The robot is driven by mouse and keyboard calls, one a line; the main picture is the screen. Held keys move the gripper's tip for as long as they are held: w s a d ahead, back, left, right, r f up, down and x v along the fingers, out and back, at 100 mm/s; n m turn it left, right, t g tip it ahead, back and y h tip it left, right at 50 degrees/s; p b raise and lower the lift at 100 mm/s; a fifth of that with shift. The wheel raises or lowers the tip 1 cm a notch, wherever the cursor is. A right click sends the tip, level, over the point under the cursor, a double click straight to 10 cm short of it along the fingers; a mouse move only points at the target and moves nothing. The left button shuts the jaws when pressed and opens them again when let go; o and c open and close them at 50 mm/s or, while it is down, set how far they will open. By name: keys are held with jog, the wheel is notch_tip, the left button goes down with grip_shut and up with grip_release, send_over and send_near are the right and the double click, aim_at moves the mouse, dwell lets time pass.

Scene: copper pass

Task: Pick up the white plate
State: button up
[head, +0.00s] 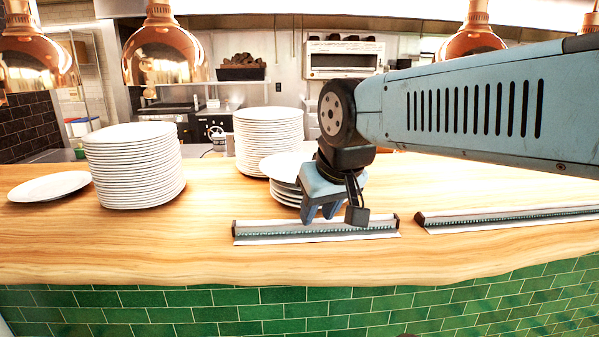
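A single white plate (50,187) lies flat on the wooden counter at the far left. Other white plates are stacked: a tall stack (135,165) beside the single plate, another tall stack (268,135) farther back in the middle, and a short stack (283,168) just left of my gripper. My gripper (322,214) points down in front of the short stack, hiding its right part. Its two fingers show apart with nothing visible between them. I cannot tell whether it touches the plates.
The wooden counter (200,243) ends in a wavy front edge above green tiles. A ticket rail (315,232) lies below my gripper, and a second one (510,215) lies to the right. Copper lamps (165,55) hang over the counter. Bare counter lies between the left and short stacks.

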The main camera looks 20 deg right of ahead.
jog(key=shift+w+d, duration=0.1)
jog(key=shift+d, duration=0.2)
